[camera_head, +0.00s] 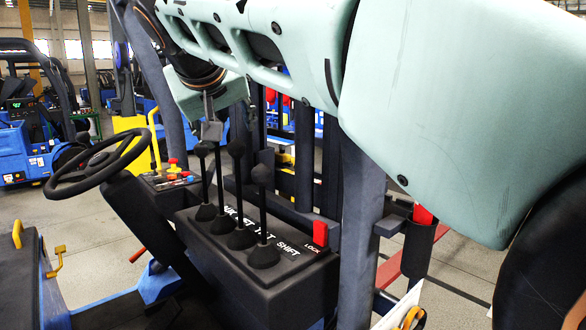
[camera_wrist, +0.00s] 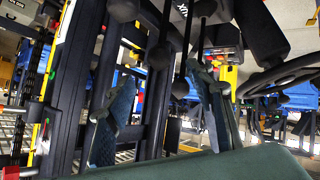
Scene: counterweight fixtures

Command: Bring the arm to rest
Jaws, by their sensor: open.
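My gripper (camera_head: 211,126) hangs below my pale green arm in the head view, just above the black knobs of the control levers (camera_head: 237,190). In the wrist view my gripper (camera_wrist: 163,95) has its two blue-grey fingers spread wide apart, with nothing held between them. Black lever rods and round knobs (camera_wrist: 159,57) show close by and behind the fingers there. I cannot tell whether a finger touches a knob. The arm reaches across the top of the head view from the right, and part of the gripper is hidden.
The levers rise from a black console (camera_head: 262,280) with white lettering and a red lock block (camera_head: 320,233). A steering wheel (camera_head: 97,160) stands left, beside a panel of coloured buttons (camera_head: 172,178). A dark post (camera_head: 357,230) stands right of the console. Other blue vehicles (camera_head: 30,150) are behind.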

